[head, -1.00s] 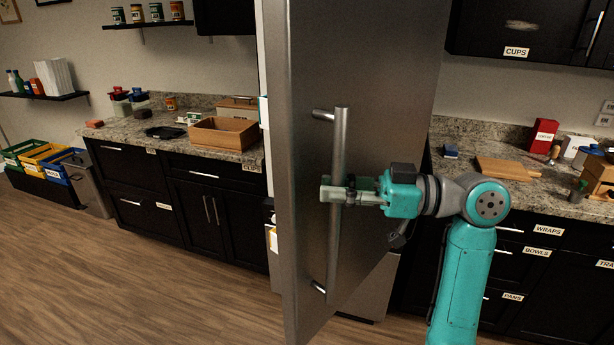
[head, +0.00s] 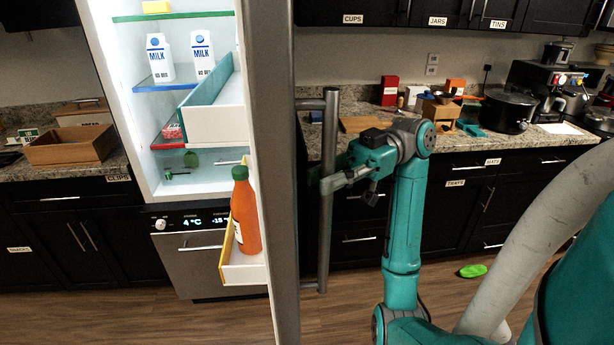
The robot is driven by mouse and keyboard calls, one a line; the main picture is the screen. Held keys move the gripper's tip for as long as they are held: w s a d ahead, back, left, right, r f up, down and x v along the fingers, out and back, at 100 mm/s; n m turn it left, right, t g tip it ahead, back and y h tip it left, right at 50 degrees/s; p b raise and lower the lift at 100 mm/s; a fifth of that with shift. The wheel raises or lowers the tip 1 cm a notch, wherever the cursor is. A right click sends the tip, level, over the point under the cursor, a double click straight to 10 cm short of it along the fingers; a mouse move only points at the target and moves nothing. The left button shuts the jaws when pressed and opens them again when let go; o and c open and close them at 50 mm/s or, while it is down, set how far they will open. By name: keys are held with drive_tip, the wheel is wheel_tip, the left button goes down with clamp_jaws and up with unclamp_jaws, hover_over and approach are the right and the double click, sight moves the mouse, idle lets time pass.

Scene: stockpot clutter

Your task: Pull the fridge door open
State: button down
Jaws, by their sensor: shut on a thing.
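The fridge door (head: 275,130) stands wide open, seen nearly edge-on in the middle of the head view. Its long vertical metal handle (head: 327,235) is on the right side of the door. My gripper (head: 328,182) is shut on the handle around its middle; the far fingertip is partly hidden behind the bar. The lit fridge interior (head: 160,100) shows to the left of the door, with milk cartons (head: 160,57) on a blue-edged shelf. An orange bottle (head: 245,215) stands in a door bin.
A freezer drawer (head: 205,265) with a display panel sits below the fridge interior. Counters with a wooden box (head: 68,146) at left and a black pot (head: 507,112) at right line the wall. A green object (head: 473,271) lies on the floor at right.

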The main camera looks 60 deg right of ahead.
sight(337, 113)
drive_tip(key=shift+s+d, duration=0.15)
drive_tip(key=shift+s, duration=0.05)
drive_tip(key=c, duration=1)
unclamp_jaws()
wheel_tip(337, 113, up, 10)
drive_tip(key=shift+d, duration=0.1)
